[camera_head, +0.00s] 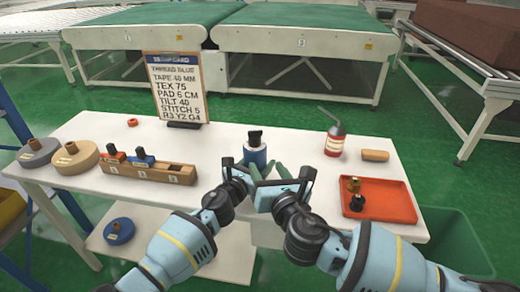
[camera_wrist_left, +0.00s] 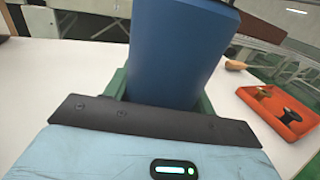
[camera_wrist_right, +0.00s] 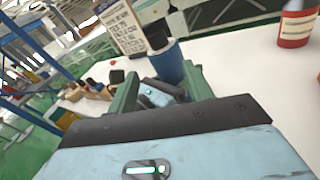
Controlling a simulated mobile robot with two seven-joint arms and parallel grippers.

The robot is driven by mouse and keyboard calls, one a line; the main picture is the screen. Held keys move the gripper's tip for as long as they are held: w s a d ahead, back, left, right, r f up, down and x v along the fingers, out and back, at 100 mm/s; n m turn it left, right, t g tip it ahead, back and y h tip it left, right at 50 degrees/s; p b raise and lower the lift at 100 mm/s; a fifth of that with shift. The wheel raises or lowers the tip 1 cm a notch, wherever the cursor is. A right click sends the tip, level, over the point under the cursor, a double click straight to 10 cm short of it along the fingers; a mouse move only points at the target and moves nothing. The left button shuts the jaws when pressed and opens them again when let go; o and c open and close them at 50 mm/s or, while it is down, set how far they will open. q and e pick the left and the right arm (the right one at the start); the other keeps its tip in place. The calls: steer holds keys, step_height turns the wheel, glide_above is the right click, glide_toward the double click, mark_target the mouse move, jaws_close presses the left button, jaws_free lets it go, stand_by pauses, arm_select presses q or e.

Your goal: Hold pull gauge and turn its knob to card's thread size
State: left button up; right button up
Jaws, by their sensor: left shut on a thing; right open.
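The pull gauge (camera_head: 256,156) is a blue cylinder with a black knob (camera_head: 255,137) on top, standing upright at the table's middle. My left gripper (camera_head: 258,171) is shut on its blue body, which fills the upper middle of the left wrist view (camera_wrist_left: 180,50). My right gripper (camera_head: 284,173) is open and empty, just right of the gauge and apart from it. The right wrist view shows the gauge (camera_wrist_right: 168,64) beyond its spread green fingers. The card (camera_head: 178,88) stands at the back left; it reads TEX 75 among other lines. The knob's setting is too small to read.
A wooden block (camera_head: 148,172) with blue and orange pieces and two spools (camera_head: 75,158) lie left. A red bottle (camera_head: 335,140), a tan block (camera_head: 375,155) and an orange tray (camera_head: 375,203) with small knobs lie right. The table between gauge and bottle is clear.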

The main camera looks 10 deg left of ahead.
arm_select(q)
steer(key=shift+r, duration=0.1)
arm_select(e)
step_height(320, 180, down, 2)
steer(key=m+g, duration=0.2)
steer(key=m, duration=0.2)
steer(key=m+g+y, duration=0.2)
steer(key=m+y, duration=0.4)
steer(key=m, duration=1.9)
glide_toward(259, 142)
steer(key=shift+x, duration=5.8)
